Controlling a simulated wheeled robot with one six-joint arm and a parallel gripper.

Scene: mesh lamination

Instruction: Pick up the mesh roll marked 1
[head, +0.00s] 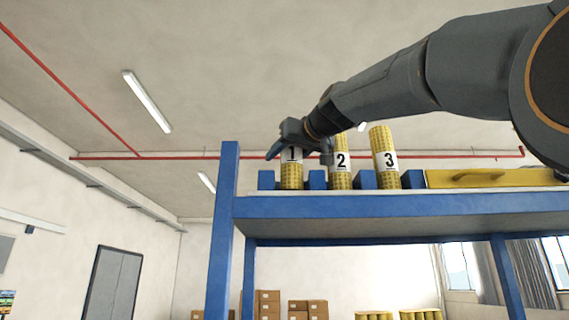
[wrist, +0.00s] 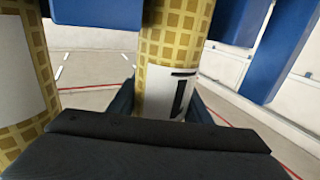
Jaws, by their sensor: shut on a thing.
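The mesh roll marked 1 (head: 291,176) is a yellow upright roll with a white label, standing between blue blocks at the left end of the blue rack's top shelf. My gripper (head: 299,148) is around its upper part, shut on it, and hides its top. In the wrist view the roll (wrist: 175,55) shows its yellow grid and its label with the 1, between my gripper's fingers (wrist: 165,105). The roll's foot is hidden in the head view by the shelf edge.
The roll marked 2 (head: 340,178) stands close to the right, and the roll marked 3 (head: 386,160) beyond it. Blue blocks (head: 317,180) separate them. A yellow tool with a handle (head: 480,178) lies farther right on the rack (head: 400,207). Left of the rack is free room.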

